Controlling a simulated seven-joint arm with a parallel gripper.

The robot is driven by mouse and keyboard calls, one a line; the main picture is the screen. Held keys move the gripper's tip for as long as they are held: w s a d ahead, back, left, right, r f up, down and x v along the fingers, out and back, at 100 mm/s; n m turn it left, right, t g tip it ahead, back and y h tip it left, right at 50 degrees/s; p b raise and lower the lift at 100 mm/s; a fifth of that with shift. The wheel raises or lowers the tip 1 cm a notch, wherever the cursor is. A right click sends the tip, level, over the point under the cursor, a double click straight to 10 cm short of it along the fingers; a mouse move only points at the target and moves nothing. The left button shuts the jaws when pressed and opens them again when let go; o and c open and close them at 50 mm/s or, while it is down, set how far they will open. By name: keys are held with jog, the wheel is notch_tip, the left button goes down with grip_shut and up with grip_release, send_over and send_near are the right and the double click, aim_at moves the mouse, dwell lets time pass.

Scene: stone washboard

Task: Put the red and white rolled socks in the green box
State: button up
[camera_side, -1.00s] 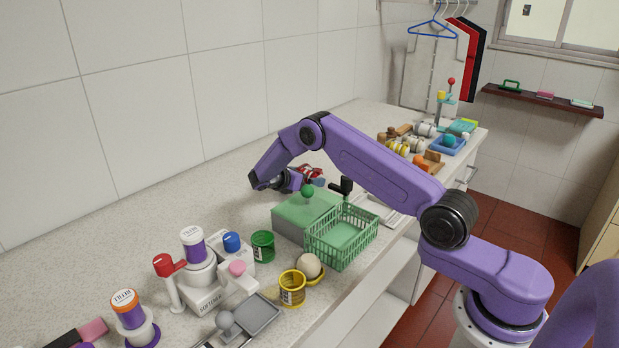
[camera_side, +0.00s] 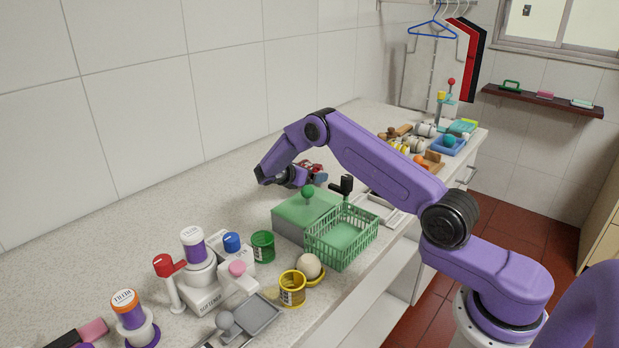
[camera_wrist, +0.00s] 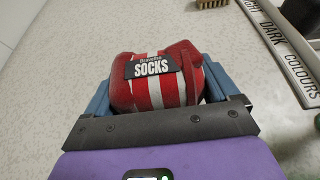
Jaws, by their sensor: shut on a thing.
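The red and white rolled socks (camera_wrist: 160,88), with a black label reading "SOCKS", sit between the blue fingers of my gripper (camera_wrist: 158,85) in the wrist view. In the side view the red socks (camera_side: 312,168) show partly behind my gripper (camera_side: 308,178), which is shut on them above or near the counter; the exact height is unclear. The green box (camera_side: 303,207), with a solid green top and a round green knob, stands nearer the camera. An open green mesh basket (camera_side: 340,237) stands against its right side. I cannot tell which of the two is meant.
A black-handled item (camera_side: 346,186) stands behind the basket. A green can (camera_side: 263,246), a yellow cup (camera_side: 292,288) and a softener stand (camera_side: 215,285) are at the front. Several rolled items lie at the far end. The counter left of my gripper is clear.

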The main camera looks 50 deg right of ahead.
aim_at(309, 165)
notch_tip(309, 165, up, 8)
jog(key=shift+a+r, duration=0.1)
jog(key=shift+r, duration=0.05)
jog(key=s+a+r+n+t+y, duration=0.2)
jog(key=a+r+n+t, duration=0.4)
jog(key=a, duration=0.4)
jog(key=s+a+r+n+t+y, duration=0.1)
jog(key=s+a+n+t+y, duration=0.5)
jog(key=s+a, duration=0.4)
jog(key=s+n+y, duration=0.1)
jog(key=s+n, duration=0.1)
jog(key=s, duration=0.3)
jog(key=shift+a+r+n+t, duration=0.25)
jog(key=shift+a+n+t, duration=0.05)
jog(key=shift+t, duration=0.1)
jog(key=shift+a, duration=0.1)
